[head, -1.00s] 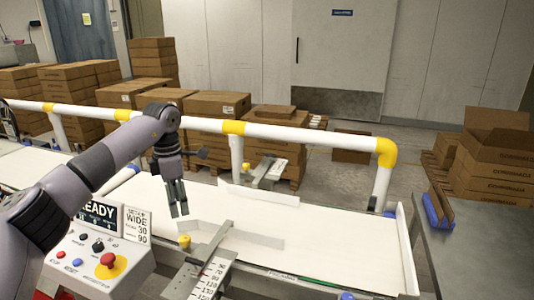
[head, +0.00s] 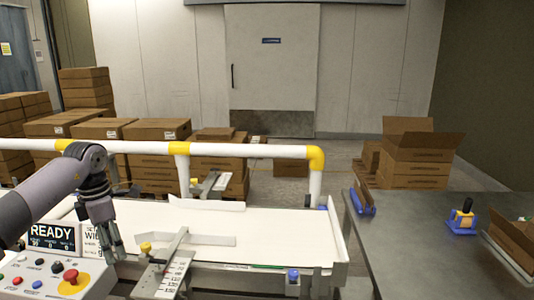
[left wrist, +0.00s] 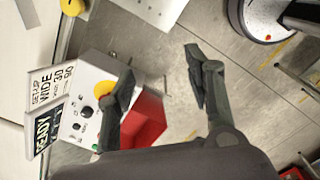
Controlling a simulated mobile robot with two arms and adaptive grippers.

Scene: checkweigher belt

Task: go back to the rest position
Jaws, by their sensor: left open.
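My left gripper (head: 114,246) is open and empty in the head view. It hangs fingers down over the near left edge of the white belt (head: 270,222), just right of the READY display (head: 52,236). In the left wrist view the two dark fingers (left wrist: 158,88) are spread apart with nothing between them. The control box (left wrist: 88,75) with its yellow-ringed button lies beyond the left finger in that view. My right gripper is in neither view.
A white rail with yellow bands (head: 240,150) runs behind the belt. A ruler-marked guide (head: 168,270) stands at the belt's near side. A grey table (head: 400,235) on the right holds a blue-and-yellow tool (head: 462,217). Stacked cartons (head: 415,160) stand behind. Floor (left wrist: 255,75) shows below the gripper.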

